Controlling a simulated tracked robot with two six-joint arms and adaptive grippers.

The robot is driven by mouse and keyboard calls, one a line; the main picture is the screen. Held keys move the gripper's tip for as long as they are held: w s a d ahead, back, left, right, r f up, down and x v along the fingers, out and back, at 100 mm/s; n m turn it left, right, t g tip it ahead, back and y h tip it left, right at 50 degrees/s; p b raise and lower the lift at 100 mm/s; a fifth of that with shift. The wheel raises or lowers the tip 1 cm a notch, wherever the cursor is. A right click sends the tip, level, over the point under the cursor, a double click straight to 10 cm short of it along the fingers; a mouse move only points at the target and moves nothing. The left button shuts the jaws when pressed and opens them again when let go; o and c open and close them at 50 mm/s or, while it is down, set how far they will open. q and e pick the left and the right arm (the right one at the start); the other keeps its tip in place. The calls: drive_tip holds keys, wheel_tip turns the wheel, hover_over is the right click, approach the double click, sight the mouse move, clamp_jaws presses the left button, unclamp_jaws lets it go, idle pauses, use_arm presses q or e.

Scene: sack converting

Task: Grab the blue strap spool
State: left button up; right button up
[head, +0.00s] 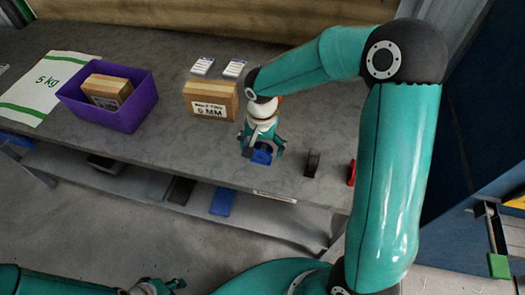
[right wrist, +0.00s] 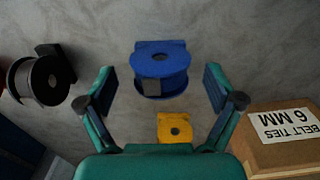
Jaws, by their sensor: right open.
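The blue strap spool (head: 262,157) stands on the grey bench near its front edge. In the right wrist view the open gripper (right wrist: 160,88) holds nothing. My left gripper (head: 158,287) shows only partly at the bottom edge of the head view, and its jaw state is unclear.
A black spool (head: 312,163) and a red spool (head: 351,172) stand to the right. A yellow piece (right wrist: 175,128) lies near the blue spool in the wrist view. A belt-ties box (head: 210,100) stands behind left. A purple bin (head: 118,114) holds another box.

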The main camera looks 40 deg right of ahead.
sight(261, 154)
drive_tip(key=shift+a+f, duration=0.1)
drive_tip(key=shift+f, duration=1.45)
drive_tip(key=shift+r, duration=0.1)
drive_tip(key=c, duration=1.3)
drive_tip(key=shift+o, duration=0.2)
